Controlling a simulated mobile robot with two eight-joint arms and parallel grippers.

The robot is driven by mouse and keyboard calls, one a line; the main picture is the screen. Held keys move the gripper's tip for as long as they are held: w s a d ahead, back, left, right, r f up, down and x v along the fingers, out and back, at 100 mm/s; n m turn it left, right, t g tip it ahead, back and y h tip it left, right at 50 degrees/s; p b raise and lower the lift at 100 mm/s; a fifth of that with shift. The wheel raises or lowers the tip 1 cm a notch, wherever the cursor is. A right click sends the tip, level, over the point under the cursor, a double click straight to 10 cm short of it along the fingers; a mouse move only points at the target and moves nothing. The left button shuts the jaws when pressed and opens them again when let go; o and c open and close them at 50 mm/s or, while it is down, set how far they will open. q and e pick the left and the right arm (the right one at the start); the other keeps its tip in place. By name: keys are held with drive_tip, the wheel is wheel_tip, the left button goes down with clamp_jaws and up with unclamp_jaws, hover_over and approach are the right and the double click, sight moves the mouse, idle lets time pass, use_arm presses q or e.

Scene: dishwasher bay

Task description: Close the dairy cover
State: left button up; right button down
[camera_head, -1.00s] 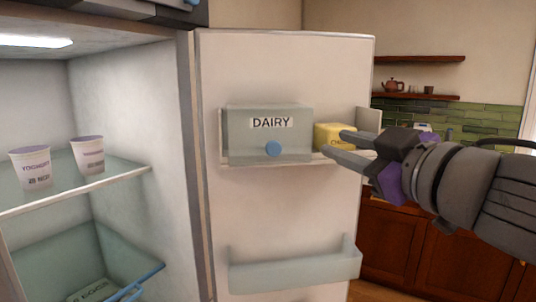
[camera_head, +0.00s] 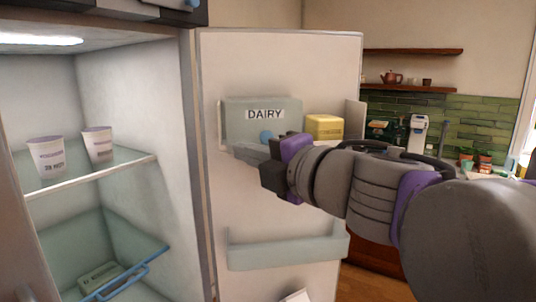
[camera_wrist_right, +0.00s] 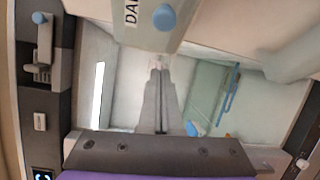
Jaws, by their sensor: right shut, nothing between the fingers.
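The dairy cover (camera_head: 233,118) is a pale grey-green panel with a DAIRY label and a blue knob (camera_head: 266,136), on the inside of the open fridge door. I cannot tell exactly how far it is tilted. My right gripper (camera_head: 240,149) is shut and empty, its fingers by the cover's lower edge, left of and below the knob. In the right wrist view the shut fingertips (camera_wrist_right: 159,65) lie just below the cover's edge (camera_wrist_right: 145,40), with the knob (camera_wrist_right: 164,17) above them. Whether they touch the cover is unclear. My left gripper is out of view.
A yellow block (camera_head: 324,127) sits on the door shelf right of the cover. A lower door bin (camera_head: 285,252) is below. Two yoghurt cups (camera_head: 46,157) stand on the fridge's glass shelf at left, above a drawer with a blue handle (camera_head: 125,285).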

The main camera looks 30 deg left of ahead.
sight(242, 139)
drive_tip(key=w, duration=0.3)
drive_tip(key=shift+w+a+r, duration=0.1)
drive_tip(key=shift+w+r, duration=0.1)
drive_tip(key=shift+w+d, duration=0.2)
drive_tip(key=shift+d, duration=0.15)
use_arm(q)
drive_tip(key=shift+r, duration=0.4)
use_arm(e)
drive_tip(key=shift+a, duration=0.1)
use_arm(q)
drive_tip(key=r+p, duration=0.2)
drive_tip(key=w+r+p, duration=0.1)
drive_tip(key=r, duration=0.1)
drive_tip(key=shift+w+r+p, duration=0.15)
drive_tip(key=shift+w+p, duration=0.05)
drive_tip(key=shift+p, duration=0.2)
use_arm(e)
drive_tip(key=w+d, duration=0.2)
drive_tip(key=d, duration=0.1)
drive_tip(key=w+d, duration=0.3)
drive_tip(key=d, duration=0.1)
drive_tip(key=w+d, duration=0.3)
drive_tip(key=d, duration=0.1)
drive_tip(key=shift+w+d, duration=0.1)
drive_tip(key=shift+d, duration=0.1)
